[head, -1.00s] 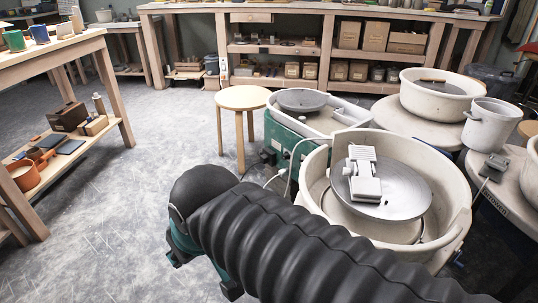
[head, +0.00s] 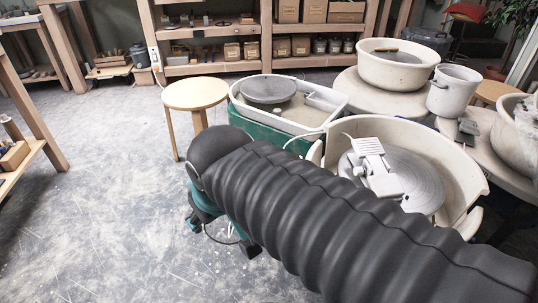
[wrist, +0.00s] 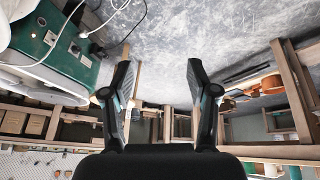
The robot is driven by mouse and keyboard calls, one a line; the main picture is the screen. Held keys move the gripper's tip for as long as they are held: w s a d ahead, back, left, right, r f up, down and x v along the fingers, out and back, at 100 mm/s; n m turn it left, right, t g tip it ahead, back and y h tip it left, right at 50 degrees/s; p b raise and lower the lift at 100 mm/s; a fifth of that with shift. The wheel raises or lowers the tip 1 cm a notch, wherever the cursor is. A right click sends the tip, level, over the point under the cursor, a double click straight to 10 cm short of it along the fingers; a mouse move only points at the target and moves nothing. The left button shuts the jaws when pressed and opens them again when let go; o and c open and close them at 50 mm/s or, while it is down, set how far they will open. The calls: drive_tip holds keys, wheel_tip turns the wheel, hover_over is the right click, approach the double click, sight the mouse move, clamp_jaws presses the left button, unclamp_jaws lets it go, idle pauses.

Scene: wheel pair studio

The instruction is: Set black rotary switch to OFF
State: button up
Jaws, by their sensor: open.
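In the wrist view, a green wheel housing (wrist: 62,62) with a white basin rim fills the upper left. In the head view this green housing (head: 262,128) sits under the rear wheel basin, partly hidden by my arm. My gripper (wrist: 159,68) is open and empty, with the housing to its left and apart from it.
Cables (wrist: 88,18) hang by the panel. A round wooden stool (head: 195,92) stands left of the rear wheel. A nearer wheel basin (head: 470,160) lies to the right, with a grey pedal-like device (head: 374,165) on its disc. The floor (head: 105,200) at left is open.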

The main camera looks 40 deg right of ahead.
drive_tip(key=w+d+f+n+g+h+b, duration=0.1)
drive_tip(key=w+d+f+n+g+h, duration=0.35)
drive_tip(key=w+d, duration=0.7)
drive_tip(key=w+d+f+n+g+h+b, duration=0.1)
drive_tip(key=w+d+f+n+g+h, duration=0.1)
drive_tip(key=w+d+f+n+h, duration=0.55)
drive_tip(key=w+d+f+n+t+h+b, duration=0.1)
drive_tip(key=w+d+f+n+t+h, duration=0.3)
drive_tip(key=w+f, duration=0.6)
drive_tip(key=w+d+f+n+t+h, duration=0.1)
drive_tip(key=w+d+f+n+t, duration=0.35)
drive_tip(key=f, duration=0.95)
drive_tip(key=shift+n+g, duration=0.35)
drive_tip(key=shift+g, duration=0.45)
drive_tip(key=x, duration=0.5)
drive_tip(key=w+x, duration=0.1)
drive_tip(key=x, duration=0.9)
drive_tip(key=shift+w+f, duration=0.4)
drive_tip(key=shift+w, duration=0.15)
clamp_jaws()
